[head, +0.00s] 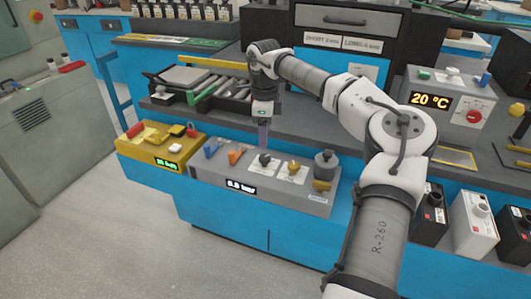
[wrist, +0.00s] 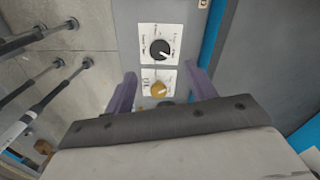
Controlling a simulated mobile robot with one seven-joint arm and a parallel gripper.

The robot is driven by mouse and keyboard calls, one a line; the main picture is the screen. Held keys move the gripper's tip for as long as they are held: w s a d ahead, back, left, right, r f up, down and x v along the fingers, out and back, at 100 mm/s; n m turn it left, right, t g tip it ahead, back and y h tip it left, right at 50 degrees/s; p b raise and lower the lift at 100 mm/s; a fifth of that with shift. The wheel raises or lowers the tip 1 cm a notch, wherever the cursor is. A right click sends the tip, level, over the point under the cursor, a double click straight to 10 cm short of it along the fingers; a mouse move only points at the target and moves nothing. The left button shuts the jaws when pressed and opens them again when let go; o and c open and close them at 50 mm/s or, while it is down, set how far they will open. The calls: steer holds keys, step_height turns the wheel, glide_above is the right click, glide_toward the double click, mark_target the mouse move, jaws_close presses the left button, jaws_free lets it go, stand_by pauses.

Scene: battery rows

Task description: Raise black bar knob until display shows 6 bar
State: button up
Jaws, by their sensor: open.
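The black bar knob (head: 264,159) sits on a white label on top of the grey control box (head: 225,178). In the wrist view the black knob (wrist: 160,49) shows fully, with a white pointer mark, just beyond the fingertips. A yellow knob (wrist: 158,88) lies nearer, seen between the fingers. The display (head: 241,187) on the box front shows a bar value; its small digits look like 0.0 but are hard to read. My gripper (head: 264,140) points down above the black knob, open and empty. Its purple fingers (wrist: 160,76) are spread apart in the wrist view.
The yellow knob (head: 293,167) is right beside the black one. Blue and orange switches (head: 234,156) stand left of it, and a dark grey cylinder (head: 325,162) right. A yellow box (head: 153,147) with a green display adjoins on the left. A 20 °C unit (head: 432,100) stands right.

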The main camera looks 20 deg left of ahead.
mark_target(265, 157)
step_height(265, 157, down, 8)
steer(key=shift+r, duration=0.1)
steer(key=shift+c, duration=0.4)
steer(key=c, duration=0.9)
